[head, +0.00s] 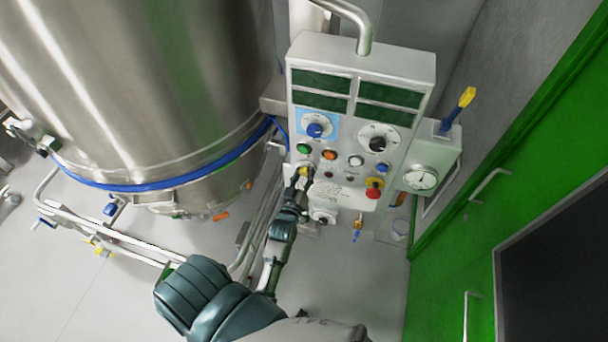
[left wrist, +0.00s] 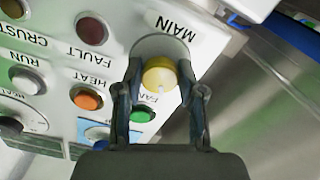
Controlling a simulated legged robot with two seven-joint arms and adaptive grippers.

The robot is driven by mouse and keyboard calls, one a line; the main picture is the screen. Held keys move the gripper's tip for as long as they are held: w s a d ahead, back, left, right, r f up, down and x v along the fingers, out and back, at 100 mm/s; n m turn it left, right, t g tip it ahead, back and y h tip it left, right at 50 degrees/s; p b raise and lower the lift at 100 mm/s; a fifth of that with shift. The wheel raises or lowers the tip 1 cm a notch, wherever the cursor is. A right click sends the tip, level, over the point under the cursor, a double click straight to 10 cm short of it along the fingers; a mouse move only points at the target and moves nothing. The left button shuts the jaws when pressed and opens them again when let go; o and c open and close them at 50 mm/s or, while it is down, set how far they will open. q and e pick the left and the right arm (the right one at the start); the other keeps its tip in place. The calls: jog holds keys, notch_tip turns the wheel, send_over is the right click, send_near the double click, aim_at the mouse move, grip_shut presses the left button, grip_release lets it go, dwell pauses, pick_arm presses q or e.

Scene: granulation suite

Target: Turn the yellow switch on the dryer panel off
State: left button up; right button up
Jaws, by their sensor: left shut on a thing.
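The dryer panel (head: 338,138) is a pale box with dark green displays, dials and coloured buttons. The yellow switch (left wrist: 160,75) is a round yellow knob on a grey disc by the label MAIN in the left wrist view. In the head view a little of the yellow switch (head: 304,170) shows at the panel's lower left. My left gripper (left wrist: 163,92) is shut on the yellow switch, one finger on each side of it. In the head view the left gripper (head: 299,184) reaches the panel from below. My right gripper is not in view.
A green button (left wrist: 142,113) and an orange button (left wrist: 88,98) sit close to the fingers. A red emergency knob (head: 373,190) is at the panel's lower right. A large steel vessel (head: 140,80) stands left. A green door frame (head: 480,190) is right.

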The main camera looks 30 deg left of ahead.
pick_arm(q)
jog(key=shift+f, duration=0.1)
jog(key=o, duration=1.1)
jog(key=shift+o, duration=0.2)
jog(key=v, duration=1.2)
